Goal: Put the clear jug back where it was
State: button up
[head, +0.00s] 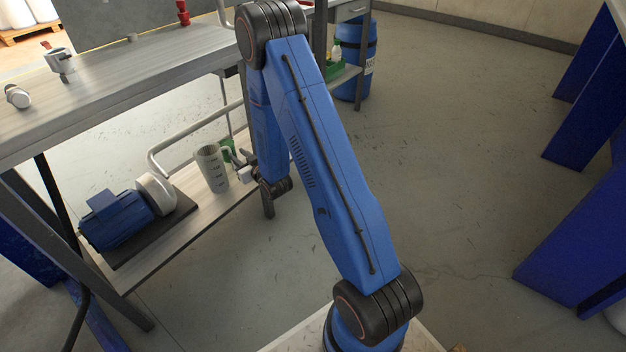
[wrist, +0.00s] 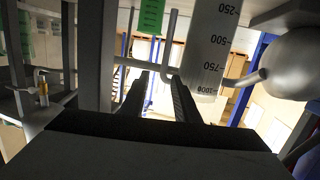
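The clear jug (head: 212,170), a tall pale measuring jug with dark marks, stands upright on the lower shelf (head: 182,232) of the bench in the head view. In the wrist view the jug (wrist: 207,45) is large, with marks from 250 to 1000, just beyond and right of the fingers. Its handle seems to lie on the side facing my gripper (head: 243,165). In the wrist view my gripper (wrist: 160,80) has its two dark fingers apart, near the grey handle-like bar. I cannot tell whether that bar is between the fingertips.
A blue motor pump (head: 125,215) on a dark plate stands left of the jug on the shelf. A pale pipe (head: 195,128) runs behind the jug. The bench top (head: 130,78) is above.

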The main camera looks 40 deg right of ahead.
jog(key=s+d+r+g+h, duration=0.1)
jog(key=s+r+g, duration=0.2)
jog(key=s+r, duration=0.6)
jog(key=s+r+g+h, duration=0.1)
jog(key=s+r+g, duration=0.35)
jog(key=r, duration=0.75)
jog(key=s+r+g, duration=0.2)
jog(key=s+r, duration=0.1)
jog(key=s, duration=1.5)
jog(key=s+r+m+g, duration=0.1)
jog(key=s+r, duration=0.3)
jog(key=s, duration=1.5)
jog(key=shift+s+a+m+g, duration=0.15)
jog(key=shift+a+m+g, duration=0.15)
jog(key=shift+a+g, duration=0.15)
